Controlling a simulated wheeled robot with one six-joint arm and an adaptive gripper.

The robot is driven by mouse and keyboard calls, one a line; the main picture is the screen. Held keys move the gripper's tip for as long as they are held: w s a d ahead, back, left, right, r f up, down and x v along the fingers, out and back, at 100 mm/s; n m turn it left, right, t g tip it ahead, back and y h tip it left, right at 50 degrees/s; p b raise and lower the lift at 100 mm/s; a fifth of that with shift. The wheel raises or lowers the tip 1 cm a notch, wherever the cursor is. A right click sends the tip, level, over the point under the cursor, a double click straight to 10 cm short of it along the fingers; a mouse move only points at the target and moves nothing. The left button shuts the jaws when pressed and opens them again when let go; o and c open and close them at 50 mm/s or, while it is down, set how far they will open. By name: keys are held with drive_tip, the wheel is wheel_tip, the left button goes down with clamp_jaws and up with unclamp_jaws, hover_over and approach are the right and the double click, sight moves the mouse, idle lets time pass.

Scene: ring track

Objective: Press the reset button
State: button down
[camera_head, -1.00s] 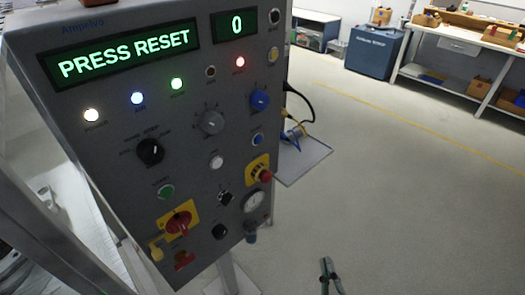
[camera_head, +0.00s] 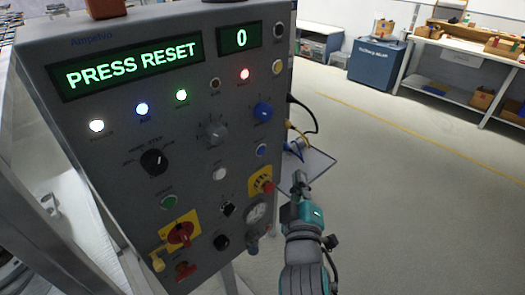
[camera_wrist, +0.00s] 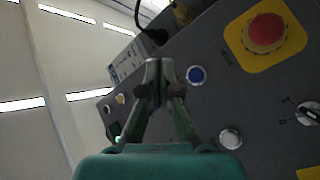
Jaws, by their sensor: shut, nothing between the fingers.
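The grey control panel (camera_head: 105,180) has a green display (camera_head: 125,70) reading "PRESS RESET" and a smaller one (camera_head: 240,38) showing 0. A small blue button (camera_head: 261,150) sits near its right edge; it also shows in the wrist view (camera_wrist: 196,75). A white button (camera_head: 219,174) is lower left of it and also shows in the wrist view (camera_wrist: 231,138). The button labels are too small to read. My gripper (camera_head: 300,180) is right of the panel. In the wrist view my gripper (camera_wrist: 162,68) is shut and empty, its tips appearing just left of the blue button.
A red mushroom button on a yellow plate (camera_head: 261,181) is close to my gripper; it also shows in the wrist view (camera_wrist: 267,32). Cables (camera_head: 304,115) leave the panel's right side. A red-and-yellow rotary switch (camera_head: 180,233) is lower left. Open floor (camera_head: 420,210) lies to the right.

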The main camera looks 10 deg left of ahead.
drive_tip(key=shift+a+r, duration=0.1)
idle(0.3)
drive_tip(key=w+a, duration=0.5)
drive_tip(key=a, duration=0.1)
drive_tip(key=shift+w+a, duration=0.25)
drive_tip(key=shift+a, duration=0.15)
drive_tip(key=shift+w+a, duration=0.1)
idle(1.4)
drive_tip(key=shift+w+a, duration=0.15)
drive_tip(key=shift+a, duration=0.1)
drive_tip(key=shift+w+a, duration=0.25)
drive_tip(key=shift+a, duration=0.1)
idle(0.8)
idle(0.4)
drive_tip(key=shift+s+d, duration=0.5)
drive_tip(key=shift+d, duration=0.2)
drive_tip(key=shift+d, duration=0.1)
drive_tip(key=shift+s+d, duration=1.55)
drive_tip(key=shift+d, duration=0.3)
